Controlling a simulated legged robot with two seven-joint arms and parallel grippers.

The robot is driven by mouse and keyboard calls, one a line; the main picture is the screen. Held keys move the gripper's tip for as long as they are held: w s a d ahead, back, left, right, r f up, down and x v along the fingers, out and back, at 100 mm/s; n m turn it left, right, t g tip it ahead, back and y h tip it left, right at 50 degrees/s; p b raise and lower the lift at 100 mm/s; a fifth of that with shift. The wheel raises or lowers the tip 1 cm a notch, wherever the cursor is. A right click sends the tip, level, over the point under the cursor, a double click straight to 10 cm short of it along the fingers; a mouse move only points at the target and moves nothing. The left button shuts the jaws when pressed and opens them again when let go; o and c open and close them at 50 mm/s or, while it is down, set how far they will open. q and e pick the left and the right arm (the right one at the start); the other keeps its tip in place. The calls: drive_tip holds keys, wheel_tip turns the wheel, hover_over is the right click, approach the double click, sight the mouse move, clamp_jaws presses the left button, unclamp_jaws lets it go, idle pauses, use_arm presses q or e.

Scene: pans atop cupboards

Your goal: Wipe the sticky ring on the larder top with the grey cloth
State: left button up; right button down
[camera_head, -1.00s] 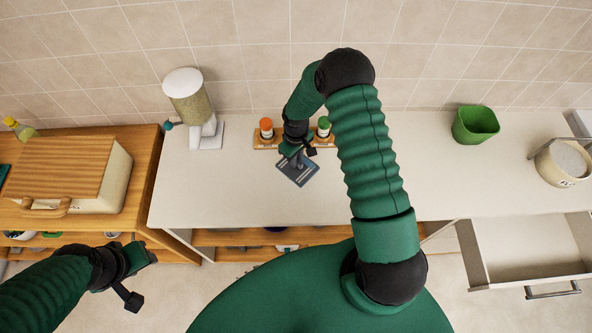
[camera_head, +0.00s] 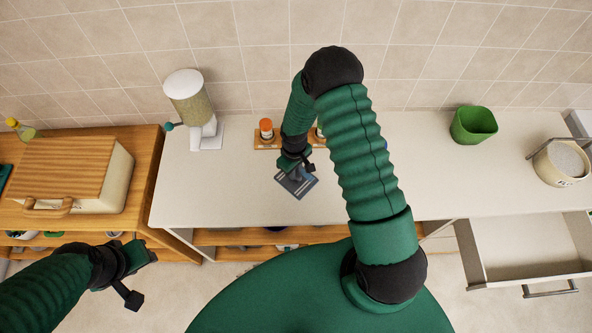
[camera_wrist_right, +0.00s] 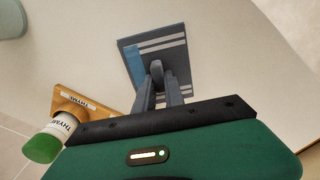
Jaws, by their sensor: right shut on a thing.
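The grey-blue cloth (camera_head: 297,185), a flat square pad with pale stripes, is at the white larder top (camera_head: 222,190). The right wrist view shows the cloth (camera_wrist_right: 157,62) with a raised grip in its middle. My right gripper (camera_head: 295,172) is shut on that grip, above the cloth. It also shows in the right wrist view (camera_wrist_right: 157,90). I see no sticky ring; the cloth and my right arm hide part of the top. My left gripper (camera_head: 147,257) is off to the left, in front of the wooden cupboard, and its jaws are unclear.
Behind the cloth is a wooden spice rack (camera_head: 257,143) with an orange-capped jar (camera_head: 266,129) and a green-capped thyme jar (camera_wrist_right: 48,140). A dispenser (camera_head: 190,105) stands left. A green pot (camera_head: 474,125) is right, above an open drawer (camera_head: 520,247). The top's left front is clear.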

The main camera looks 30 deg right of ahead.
drive_tip(key=c, duration=1.7)
unclamp_jaws()
drive_tip(key=shift+s+a+f, duration=0.15)
drive_tip(key=shift+s+f, duration=0.05)
drive_tip(key=shift+s, duration=0.05)
drive_tip(key=shift+c, duration=0.2)
drive_tip(key=shift+o, duration=0.3)
drive_tip(key=shift+w, duration=0.1)
drive_tip(key=shift+c, duration=0.2)
clamp_jaws()
wheel_tip(320, 180, up, 5)
drive_tip(key=p, duration=0.4)
